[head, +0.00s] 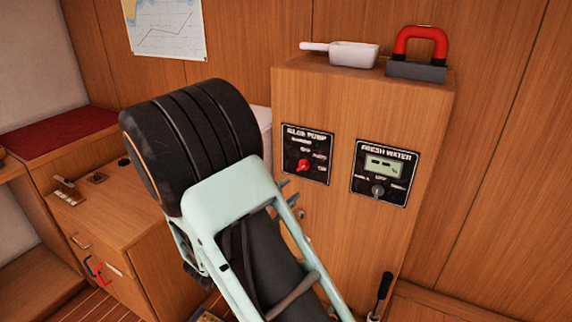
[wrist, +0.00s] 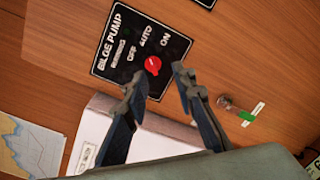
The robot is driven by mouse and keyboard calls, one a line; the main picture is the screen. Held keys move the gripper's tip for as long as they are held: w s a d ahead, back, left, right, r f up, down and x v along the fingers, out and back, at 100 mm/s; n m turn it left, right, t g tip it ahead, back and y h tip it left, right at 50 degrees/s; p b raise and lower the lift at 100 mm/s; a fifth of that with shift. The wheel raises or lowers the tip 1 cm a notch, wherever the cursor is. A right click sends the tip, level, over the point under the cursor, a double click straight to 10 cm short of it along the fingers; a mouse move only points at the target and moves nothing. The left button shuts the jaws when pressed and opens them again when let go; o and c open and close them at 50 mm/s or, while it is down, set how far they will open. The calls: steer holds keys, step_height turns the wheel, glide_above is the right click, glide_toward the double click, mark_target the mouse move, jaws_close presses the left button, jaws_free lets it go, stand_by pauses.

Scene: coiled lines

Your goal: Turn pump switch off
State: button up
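The bilge pump panel (head: 308,180) is a black plate on the front of a wooden cabinet, with a red knob (head: 303,165) on it. In the wrist view the panel (wrist: 110,62) reads OFF, AUTO and ON, and the red knob (wrist: 152,65) sits below these words. I cannot tell which word the knob points at. My gripper (wrist: 157,80) is open and empty, with its two fingertips spread on either side of the knob and a little below it in the wrist view. I cannot see contact. In the head view my arm hides most of the gripper.
A fresh water panel (head: 380,188) with a display and a grey knob is right of the pump panel. A white scoop (head: 352,54) and a red-handled block (head: 418,70) are on the cabinet top. A black-handled lever (head: 384,286) stands low on the right. A lower wooden unit (head: 128,215) is on the left.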

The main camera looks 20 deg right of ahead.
mark_target(301, 168)
steer(key=shift+n+t+y, duration=0.3)
steer(key=shift+n+t, duration=0.3)
steer(key=shift+n, duration=0.1)
steer(key=x, duration=0.3)
steer(key=w+a+x, duration=0.1)
steer(key=x, duration=0.3)
steer(key=p+x, duration=0.1)
steer(key=x, duration=0.3)
steer(key=shift+w+a+f, duration=0.2)
steer(key=shift+a, duration=0.05)
steer(key=shift+c, duration=0.6)
jaws_close()
